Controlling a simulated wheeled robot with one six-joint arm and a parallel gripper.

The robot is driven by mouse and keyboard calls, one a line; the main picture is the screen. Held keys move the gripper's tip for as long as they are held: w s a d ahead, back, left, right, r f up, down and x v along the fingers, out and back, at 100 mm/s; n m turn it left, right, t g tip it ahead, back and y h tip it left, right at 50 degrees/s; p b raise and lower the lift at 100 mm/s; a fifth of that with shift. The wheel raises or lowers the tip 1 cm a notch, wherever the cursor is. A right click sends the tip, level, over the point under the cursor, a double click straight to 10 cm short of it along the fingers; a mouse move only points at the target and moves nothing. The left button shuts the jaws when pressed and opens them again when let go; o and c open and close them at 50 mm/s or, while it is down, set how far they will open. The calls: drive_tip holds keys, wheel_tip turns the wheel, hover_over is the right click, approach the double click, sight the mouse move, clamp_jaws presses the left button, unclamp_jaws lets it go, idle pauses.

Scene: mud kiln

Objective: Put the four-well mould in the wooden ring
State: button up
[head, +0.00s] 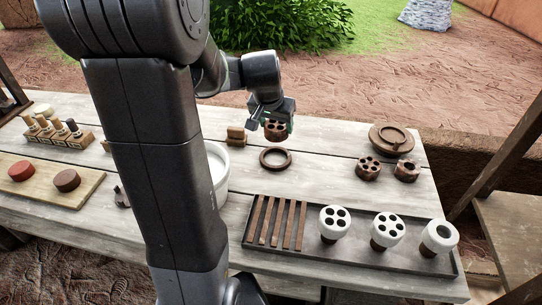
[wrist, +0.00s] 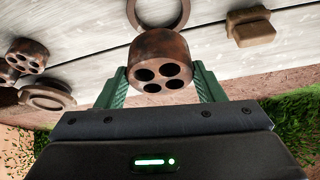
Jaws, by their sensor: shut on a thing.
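The brown four-well mould (head: 276,132) is held in my gripper (head: 277,127) above the table's far part. In the wrist view the mould (wrist: 161,62) shows its four holes, between the green fingers of my gripper (wrist: 162,85). The wooden ring (head: 275,160) lies flat on the table just below and in front of the mould, apart from it. In the wrist view the ring (wrist: 183,18) shows beyond the mould, partly cut off by the top edge. The ring is empty.
Two more brown moulds (head: 369,168) (head: 407,170) and a round brown lidded dish (head: 391,139) stand to the right. A dark tray (head: 435,262) at the front holds brown strips and white-topped moulds. A white bowl (head: 219,165) and a small wooden block (head: 236,134) are left of the ring.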

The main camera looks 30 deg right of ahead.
sight(271, 137)
drive_tip(key=shift+w+f, duration=0.15)
drive_tip(key=shift+f, duration=0.15)
wheel_tip(271, 137, down, 10)
drive_tip(key=shift+r+b, duration=0.25)
drive_tip(key=shift+b, duration=0.25)
drive_tip(key=shift+f, duration=0.2)
drive_tip(key=o, duration=1.1)
drive_tip(key=shift+r, duration=0.1)
drive_tip(key=shift+r, duration=0.55)
drive_tip(key=p+v, duration=0.1)
drive_tip(key=v, duration=1)
drive_tip(key=shift+a, duration=0.15)
